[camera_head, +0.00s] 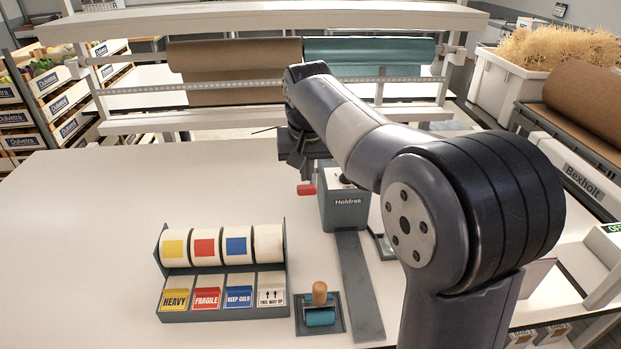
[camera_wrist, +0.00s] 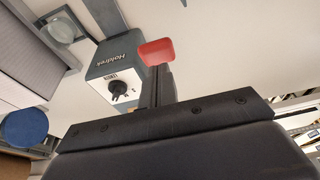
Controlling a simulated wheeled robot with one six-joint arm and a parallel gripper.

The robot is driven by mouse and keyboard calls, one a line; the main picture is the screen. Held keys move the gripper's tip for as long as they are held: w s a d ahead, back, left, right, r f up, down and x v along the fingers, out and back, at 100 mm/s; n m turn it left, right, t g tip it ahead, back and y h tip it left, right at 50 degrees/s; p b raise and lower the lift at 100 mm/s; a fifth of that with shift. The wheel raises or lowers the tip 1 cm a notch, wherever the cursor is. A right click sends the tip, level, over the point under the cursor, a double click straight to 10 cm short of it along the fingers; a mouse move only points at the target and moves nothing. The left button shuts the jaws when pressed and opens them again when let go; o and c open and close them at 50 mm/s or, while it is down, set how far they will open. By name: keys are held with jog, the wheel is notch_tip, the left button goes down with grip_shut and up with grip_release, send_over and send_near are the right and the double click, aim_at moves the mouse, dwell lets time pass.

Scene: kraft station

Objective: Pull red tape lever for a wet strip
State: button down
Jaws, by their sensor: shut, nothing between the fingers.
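The grey tape machine marked "Holdrek" (camera_head: 345,208) stands on the white bench, partly behind my arm. Its red lever (camera_head: 306,189) sticks out at its left side. In the wrist view, the machine (camera_wrist: 118,70) shows a black dial on its face, and the red lever (camera_wrist: 156,52) shows at the tips of my fingers. My gripper (camera_head: 299,167) is shut and empty, just above the lever in the head view; the fingers also show in the wrist view (camera_wrist: 158,88). I cannot tell whether they touch the lever. I see no paper strip clearly.
A label dispenser (camera_head: 222,314) with several rolls stands at the front left, beside a teal hand roller (camera_head: 320,317). A grey strip (camera_head: 358,285) runs forward from the machine. Brown (camera_head: 235,53) and teal (camera_head: 370,50) paper rolls hang behind. The bench's left side is clear.

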aim_at(307, 188)
jog(key=shift+f, duration=0.1)
dwell(0.3)
jog(key=shift+s+b+x, duration=0.25)
jog(key=shift+b+x, duration=0.45)
jog(key=shift+x, duration=0.35)
jog(key=shift+s+b+x, duration=0.25)
jog(key=shift+b+x, duration=0.4)
jog(key=shift+x, duration=0.4)
jog(key=shift+f, duration=0.2)
jog(key=shift+s+b+x, duration=0.25)
jog(key=shift+b+x, duration=0.4)
jog(key=shift+x, duration=0.4)
jog(key=shift+s+b+x, duration=0.25)
jog(key=shift+b+x, duration=0.4)
jog(key=shift+x, duration=0.4)
jog(key=shift+f, duration=0.2)
jog(key=shift+f, duration=0.1)
jog(key=w+p+v, duration=0.1)
jog(key=p+v, duration=0.2)
jog(key=v, duration=0.1)
jog(key=w+p+v, duration=0.1)
jog(key=p+v, duration=0.2)
jog(key=p, duration=0.1)
jog(key=p+v, duration=0.4)
jog(key=shift+w+r, duration=0.3)
jog(key=shift+r, duration=0.4)
